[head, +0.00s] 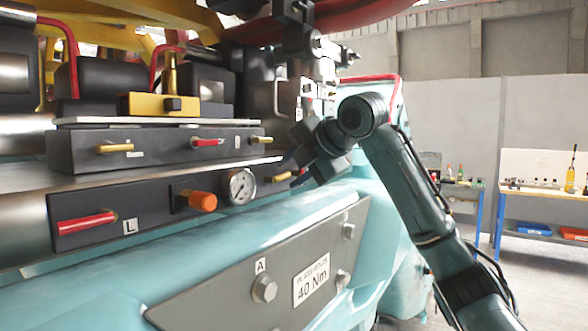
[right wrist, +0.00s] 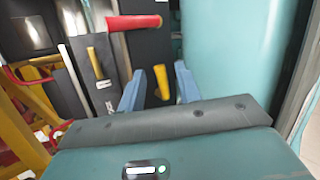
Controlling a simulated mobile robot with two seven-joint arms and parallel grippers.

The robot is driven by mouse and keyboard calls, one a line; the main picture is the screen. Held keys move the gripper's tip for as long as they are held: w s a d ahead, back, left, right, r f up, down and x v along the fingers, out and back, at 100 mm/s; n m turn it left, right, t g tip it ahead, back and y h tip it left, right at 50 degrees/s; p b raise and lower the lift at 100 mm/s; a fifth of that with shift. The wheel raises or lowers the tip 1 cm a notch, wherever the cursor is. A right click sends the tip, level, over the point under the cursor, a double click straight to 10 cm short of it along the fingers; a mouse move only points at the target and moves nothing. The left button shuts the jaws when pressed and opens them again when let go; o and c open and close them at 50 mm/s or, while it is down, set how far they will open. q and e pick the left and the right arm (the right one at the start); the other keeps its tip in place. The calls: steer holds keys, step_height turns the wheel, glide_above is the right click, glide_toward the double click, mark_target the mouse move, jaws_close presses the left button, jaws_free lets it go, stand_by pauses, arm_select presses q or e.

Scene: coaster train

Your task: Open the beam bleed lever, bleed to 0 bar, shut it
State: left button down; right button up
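A dark lower panel (head: 150,205) carries a red lever (head: 87,223) marked L, an orange knob (head: 202,201), a round gauge (head: 240,186) and a yellow lever (head: 278,178). The gauge needle is too small to read. My right gripper (head: 296,171) is at the panel's right end, beside that yellow lever. In the right wrist view its two blue fingers (right wrist: 158,88) stand apart, with the yellow lever (right wrist: 162,82) between them and a visible gap on each side. I cannot read a label on this lever. My left gripper is not in view.
Above is a dark box (head: 150,150) with yellow and red levers. Below is a grey plate (head: 225,290) with bolts, marked 40 Nm. Another red lever (right wrist: 133,22) lies beyond the fingers. Workbenches (head: 540,190) stand far right, with clear floor before them.

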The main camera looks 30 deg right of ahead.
steer(key=shift+c, duration=0.2)
jaws_close()
steer(key=shift+d+f+m+g+y, duration=0.15)
steer(key=shift+f+m+g+y, duration=0.15)
steer(key=shift+m+y, duration=0.2)
steer(key=shift+o, duration=0.2)
jaws_free()
steer(key=shift+r, duration=0.1)
steer(key=b+v, duration=0.1)
steer(key=v, duration=1.2)
